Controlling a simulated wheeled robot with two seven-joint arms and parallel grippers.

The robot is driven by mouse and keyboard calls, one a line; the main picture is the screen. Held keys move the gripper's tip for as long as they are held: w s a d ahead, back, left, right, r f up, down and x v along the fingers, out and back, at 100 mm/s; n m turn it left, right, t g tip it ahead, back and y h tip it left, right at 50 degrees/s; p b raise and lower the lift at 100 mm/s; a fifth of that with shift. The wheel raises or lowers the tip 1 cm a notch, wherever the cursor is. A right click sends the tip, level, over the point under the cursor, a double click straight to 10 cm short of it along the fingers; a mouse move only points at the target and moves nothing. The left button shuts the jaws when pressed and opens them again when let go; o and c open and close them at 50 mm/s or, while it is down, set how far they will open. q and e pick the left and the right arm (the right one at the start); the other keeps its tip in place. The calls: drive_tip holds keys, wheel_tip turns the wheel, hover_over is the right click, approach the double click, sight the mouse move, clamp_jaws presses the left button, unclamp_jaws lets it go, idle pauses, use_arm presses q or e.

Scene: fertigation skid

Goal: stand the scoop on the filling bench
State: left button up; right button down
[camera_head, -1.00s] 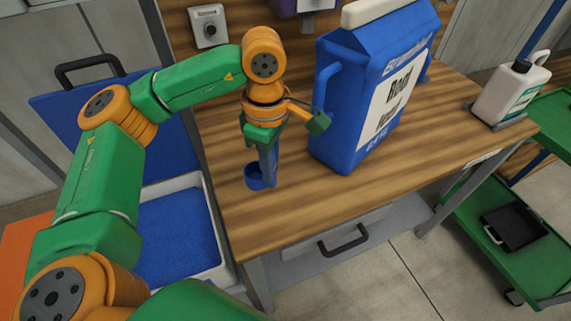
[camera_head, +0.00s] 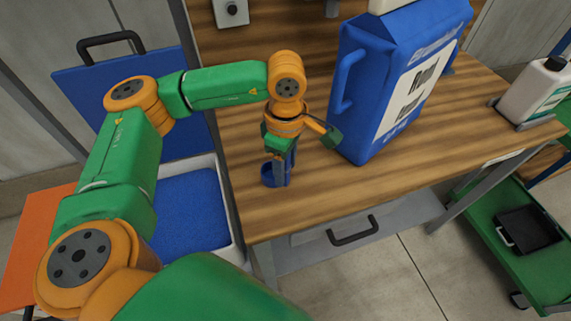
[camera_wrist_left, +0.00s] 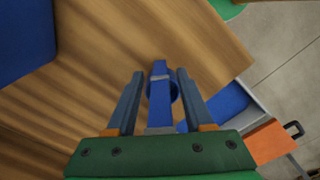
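The blue scoop (camera_head: 269,176) is upright on the wooden filling bench (camera_head: 330,190), near its left end, with its cup down and its handle up. In the left wrist view, the scoop's handle (camera_wrist_left: 160,88) lies between the two fingers of my left gripper (camera_wrist_left: 158,98), with a visible gap on each side. My left gripper (camera_head: 281,158) is open around the handle and points down from above. The fingers partly hide the handle in the head view. Whether the cup's base fully touches the bench is hard to tell. My right gripper is not in view.
A large blue jug (camera_head: 375,110) stands on the bench right of my left gripper. A white bottle (camera_head: 535,90) stands at the bench's right end. A white-rimmed bin (camera_head: 236,240) of blue granules is left of the bench. A green cart (camera_head: 480,212) is at the right.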

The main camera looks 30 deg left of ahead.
use_arm(q)
drive_tip(key=shift+r, duration=0.15)
wheel_tip(320, 180, up, 12)
drive_tip(key=shift+f, duration=0.25)
drive_tip(key=shift+r, duration=0.3)
